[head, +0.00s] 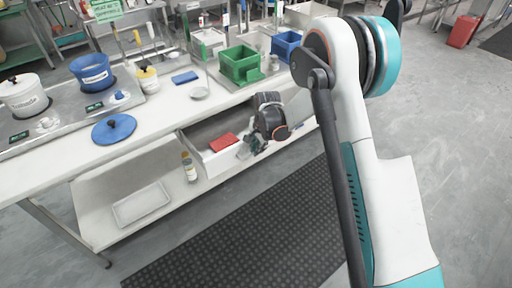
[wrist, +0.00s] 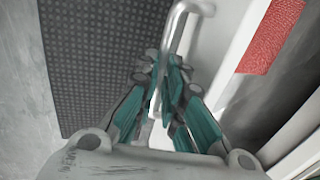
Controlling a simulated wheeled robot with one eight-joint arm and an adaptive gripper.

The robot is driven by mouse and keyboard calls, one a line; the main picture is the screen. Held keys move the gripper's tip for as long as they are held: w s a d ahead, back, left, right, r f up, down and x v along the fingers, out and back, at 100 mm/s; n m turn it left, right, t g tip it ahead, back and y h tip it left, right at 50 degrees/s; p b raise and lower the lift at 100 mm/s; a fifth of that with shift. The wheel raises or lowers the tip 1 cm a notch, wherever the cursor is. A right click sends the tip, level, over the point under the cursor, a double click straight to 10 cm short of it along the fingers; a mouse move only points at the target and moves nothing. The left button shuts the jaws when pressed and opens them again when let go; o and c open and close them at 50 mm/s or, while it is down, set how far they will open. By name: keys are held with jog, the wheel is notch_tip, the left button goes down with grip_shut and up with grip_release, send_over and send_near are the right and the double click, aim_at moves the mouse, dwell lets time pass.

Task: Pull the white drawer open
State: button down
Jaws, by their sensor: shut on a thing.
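The white drawer (head: 214,162) under the long white worktable stands part-way out, and its inside shows from above. A red object (head: 222,142) lies in it. In the wrist view the drawer's white front (wrist: 222,45) runs down the right, with the red object (wrist: 272,38) behind it. My gripper (head: 246,150) is at the drawer's front right. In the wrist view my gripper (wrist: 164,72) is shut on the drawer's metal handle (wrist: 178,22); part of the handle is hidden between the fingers.
A green bin (head: 240,66), a blue bin (head: 286,45), pots and a blue lid (head: 114,128) stand on the worktable. A bottle (head: 189,166) and a flat tray (head: 142,204) are on the lower shelf. A dark mat (head: 240,235) covers the clear floor in front.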

jog(key=shift+s+d, duration=0.4)
jog(key=shift+s, duration=0.1)
jog(key=c, duration=2)
grip_release()
jog(key=shift+o, duration=0.2)
notch_tip(320, 180, up, 12)
jog(key=s+d, duration=0.1)
jog(key=shift+s, duration=0.4)
jog(key=shift+d, duration=0.15)
